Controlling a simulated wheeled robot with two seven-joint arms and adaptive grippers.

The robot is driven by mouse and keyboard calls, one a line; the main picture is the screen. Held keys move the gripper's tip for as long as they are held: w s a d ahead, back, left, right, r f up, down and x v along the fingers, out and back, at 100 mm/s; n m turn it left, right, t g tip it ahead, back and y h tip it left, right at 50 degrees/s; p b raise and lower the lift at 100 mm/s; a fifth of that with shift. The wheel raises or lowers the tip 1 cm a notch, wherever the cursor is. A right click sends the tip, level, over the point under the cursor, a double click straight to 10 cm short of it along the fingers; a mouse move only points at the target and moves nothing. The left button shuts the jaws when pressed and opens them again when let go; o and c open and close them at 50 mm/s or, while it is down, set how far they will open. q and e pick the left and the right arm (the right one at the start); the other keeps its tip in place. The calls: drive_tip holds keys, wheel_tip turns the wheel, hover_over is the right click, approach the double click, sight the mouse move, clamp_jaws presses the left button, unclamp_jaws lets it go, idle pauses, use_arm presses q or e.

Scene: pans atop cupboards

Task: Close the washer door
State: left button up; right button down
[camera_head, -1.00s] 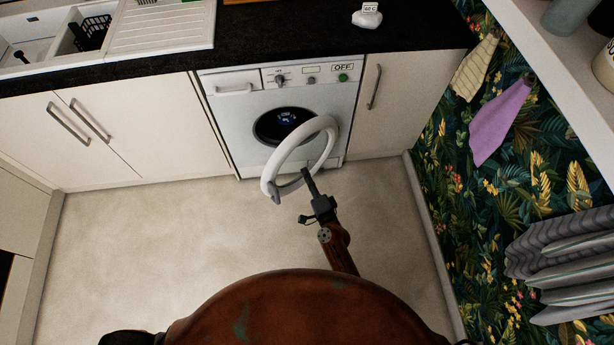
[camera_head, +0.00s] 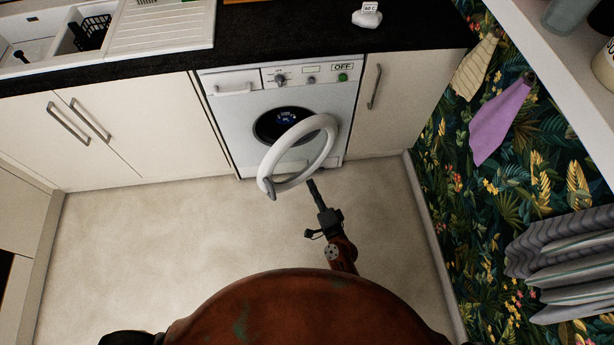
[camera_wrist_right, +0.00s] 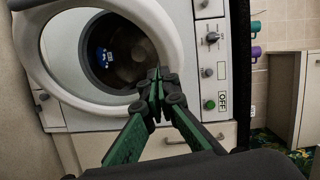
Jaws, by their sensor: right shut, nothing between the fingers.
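The white washer (camera_head: 330,105) stands under the dark worktop. Its round door (camera_head: 328,136), a white ring with clear glass, is swung open toward me, hinged on the right, with a grey latch on its free edge. The dark drum opening (camera_head: 285,125) shows behind it, with something blue inside. My right gripper (camera_head: 312,184) is shut and empty, just right of and below the door's lower edge. In the right wrist view its closed fingertips (camera_wrist_right: 158,75) appear in front of the door ring (camera_wrist_right: 163,22); I cannot tell whether they touch. My left gripper is not in view.
Cupboards (camera_head: 120,125) flank the washer, with a sink (camera_head: 60,45) at the upper left. A patterned wall (camera_head: 440,190) with hanging towels is on the right. The pale floor (camera_head: 150,235) is clear.

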drive_tip(key=v, duration=0.6)
drive_tip(key=shift+s, duration=0.3)
drive_tip(key=c, duration=2.7)
unclamp_jaws()
